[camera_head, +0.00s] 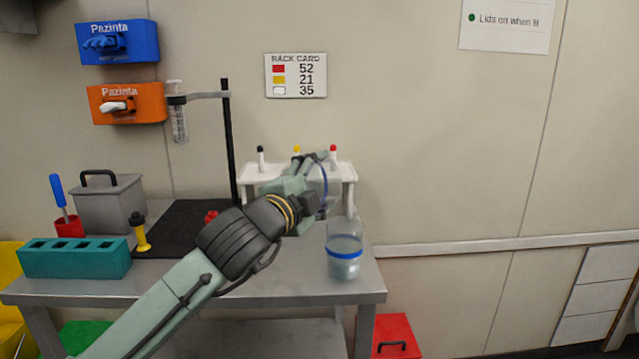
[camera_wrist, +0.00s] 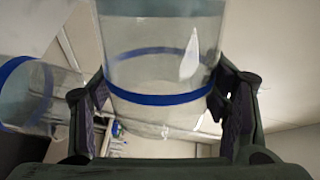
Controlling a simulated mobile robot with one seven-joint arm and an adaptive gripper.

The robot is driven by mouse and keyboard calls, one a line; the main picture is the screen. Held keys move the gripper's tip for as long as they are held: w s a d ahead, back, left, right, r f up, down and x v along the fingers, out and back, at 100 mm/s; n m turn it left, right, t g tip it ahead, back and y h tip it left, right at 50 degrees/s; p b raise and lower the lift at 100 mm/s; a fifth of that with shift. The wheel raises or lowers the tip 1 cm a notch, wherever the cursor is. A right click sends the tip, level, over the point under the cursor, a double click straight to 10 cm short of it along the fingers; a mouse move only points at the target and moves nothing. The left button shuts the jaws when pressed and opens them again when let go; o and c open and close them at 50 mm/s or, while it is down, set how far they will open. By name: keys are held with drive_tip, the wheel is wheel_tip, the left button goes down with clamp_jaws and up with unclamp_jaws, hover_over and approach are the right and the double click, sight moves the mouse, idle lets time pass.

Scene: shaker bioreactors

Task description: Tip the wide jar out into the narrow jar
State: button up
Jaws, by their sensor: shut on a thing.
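My gripper (camera_head: 312,193) is shut on a clear jar with a blue band (camera_wrist: 160,98), which I take to be the wide jar. In the wrist view its fingers are on both sides of the jar. In the head view the held jar (camera_head: 324,182) is largely hidden by my arm, and its band stands nearly upright, so it is tipped well over. Another clear blue-banded jar (camera_head: 344,262), apparently the narrow jar, stands upright below and right of it, with pale contents. It also shows at the left of the wrist view (camera_wrist: 22,95). I cannot tell whether anything is flowing.
The standing jar is near the right end of the metal table (camera_head: 270,285). A white rack (camera_head: 345,172) with capped tubes is behind my gripper. A stand (camera_head: 228,140), grey box (camera_head: 108,208) and teal block (camera_head: 75,260) are to the left.

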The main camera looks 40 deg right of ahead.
idle(0.3)
drive_tip(key=shift+s+d+r+m, duration=0.15)
drive_tip(key=shift+s+m, duration=0.1)
drive_tip(key=shift+m, duration=0.55)
drive_tip(key=shift+m, duration=0.3)
idle(0.3)
drive_tip(key=shift+s+d+m, duration=0.15)
drive_tip(key=shift+s+m, duration=0.15)
drive_tip(key=shift+m, duration=0.4)
idle(0.8)
drive_tip(key=shift+s+d+r+m, duration=0.15)
drive_tip(key=shift+s+m, duration=0.15)
drive_tip(key=shift+m, duration=0.6)
drive_tip(key=shift+r, duration=0.1)
idle(1.1)
